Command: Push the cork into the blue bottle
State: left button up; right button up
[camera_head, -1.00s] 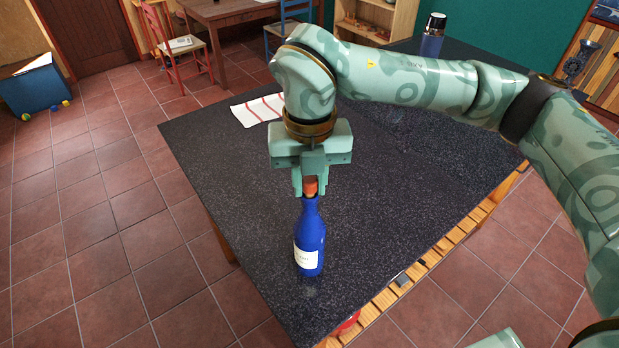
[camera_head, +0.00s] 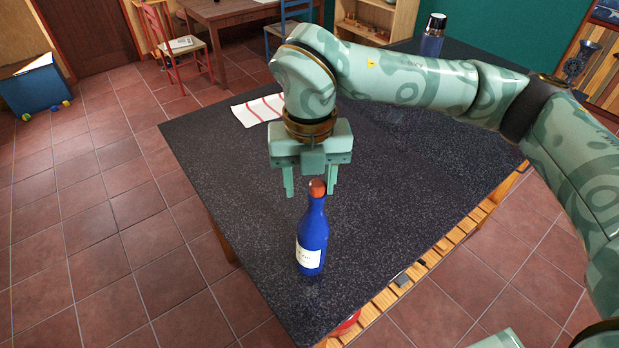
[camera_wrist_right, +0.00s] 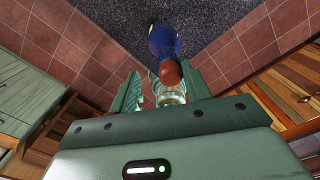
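The blue bottle (camera_head: 312,232) with a white label stands near the front corner of the dark speckled table (camera_head: 250,190). An orange-brown cork (camera_head: 317,188) sits at its mouth; how deep it sits cannot be told. My right gripper (camera_head: 310,188) is open above the bottle, with its fingers apart on either side of the cork. In the right wrist view, the cork (camera_wrist_right: 170,72) and bottle (camera_wrist_right: 163,40) show just beyond the open fingers (camera_wrist_right: 162,88). My left gripper is not in view.
A striped cloth (camera_head: 260,109) lies toward the back left of the table. A dark blue flask with a silver and black top (camera_head: 433,36) stands at the far edge. The table's wooden front edge (camera_head: 430,258) is close to the bottle. The left side of the tabletop is clear.

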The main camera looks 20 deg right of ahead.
jog(key=shift+f, duration=0.15)
notch_tip(320, 180, up, 17)
jog(key=shift+f, duration=0.2)
